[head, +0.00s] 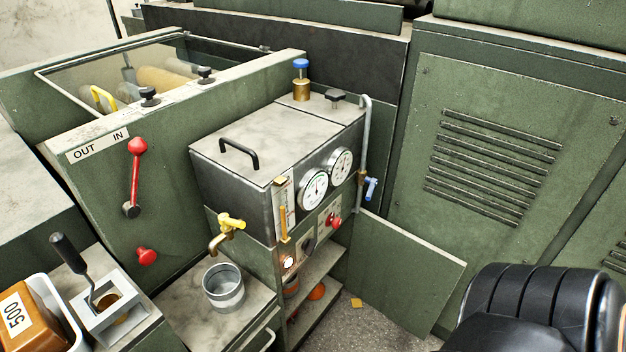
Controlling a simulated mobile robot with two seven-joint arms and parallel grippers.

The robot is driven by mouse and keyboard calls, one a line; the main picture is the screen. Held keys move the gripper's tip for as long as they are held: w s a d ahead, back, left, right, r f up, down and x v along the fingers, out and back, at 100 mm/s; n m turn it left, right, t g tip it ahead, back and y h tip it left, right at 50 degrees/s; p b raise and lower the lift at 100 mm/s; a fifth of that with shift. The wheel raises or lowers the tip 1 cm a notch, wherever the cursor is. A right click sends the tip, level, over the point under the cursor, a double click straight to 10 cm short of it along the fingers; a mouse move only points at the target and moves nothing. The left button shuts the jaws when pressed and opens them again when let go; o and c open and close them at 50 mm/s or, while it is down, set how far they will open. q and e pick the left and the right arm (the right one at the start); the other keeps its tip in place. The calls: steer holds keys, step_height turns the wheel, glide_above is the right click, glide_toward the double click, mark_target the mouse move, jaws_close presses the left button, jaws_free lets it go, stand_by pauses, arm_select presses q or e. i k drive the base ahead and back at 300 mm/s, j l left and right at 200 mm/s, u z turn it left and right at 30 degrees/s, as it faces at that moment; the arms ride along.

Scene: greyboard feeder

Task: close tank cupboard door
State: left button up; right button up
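The tank (235,185) is a dark metal box with a pale worn top, a black handle, two round gauges and a brass tap. The cupboard below it is open at the front, and its shelves (318,290) show. The green cupboard door (408,268) stands swung wide open to the right, hinged near the tank's right edge. Its plain flat face is towards me, and I see no handle on it. Neither of my grippers is in view.
A metal cup (223,287) stands on the ledge below the tap. Orange items lie on the cupboard shelves. A small yellow scrap (356,302) is on the speckled floor (375,325) by the door.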

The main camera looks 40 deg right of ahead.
mark_target(410, 280)
steer(key=k+l+z, duration=0.15)
steer(key=l+z, duration=0.2)
steer(key=l, duration=0.2)
steer(key=k+l+z, duration=0.1)
steer(key=l+z, duration=0.25)
steer(key=l, duration=0.2)
steer(key=i+z, duration=0.15)
steer(key=z, duration=0.2)
